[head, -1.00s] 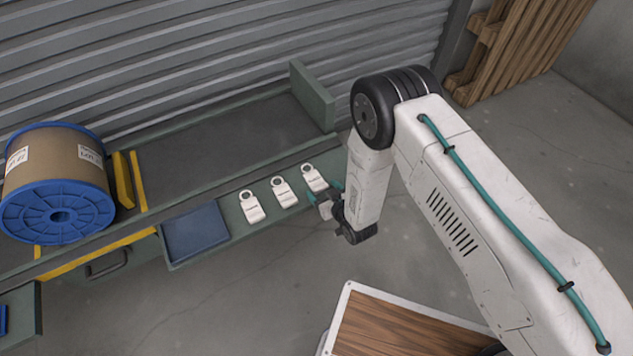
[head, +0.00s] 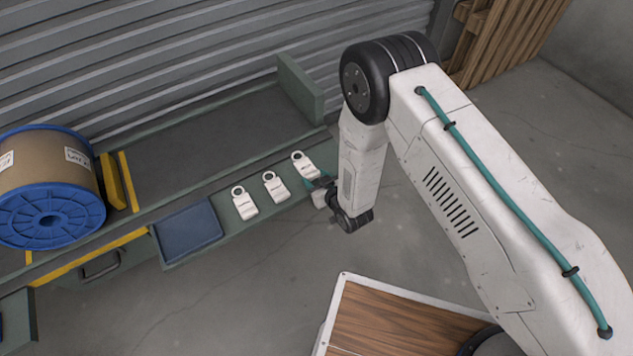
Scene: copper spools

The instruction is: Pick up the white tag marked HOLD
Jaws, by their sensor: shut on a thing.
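Three white tags with ring ends lie in a slanting row on the green bench edge: a left tag (head: 244,206), a middle tag (head: 276,188) and a right tag (head: 304,166). Each has small dark print, too small to read, so I cannot tell which one says HOLD. My gripper (head: 317,186) is at the lower right end of the right tag, shut on it. The fingertips are small and partly hidden by the wrist. The right tag still appears level with the bench; I cannot tell whether it is lifted.
A blue tray (head: 189,231) lies left of the tags. A large spool with blue flanges (head: 48,220) stands at the far left beside yellow stops (head: 128,181). A green upright plate (head: 300,90) closes the bench's right end. A wooden pallet (head: 500,45) leans at the back right.

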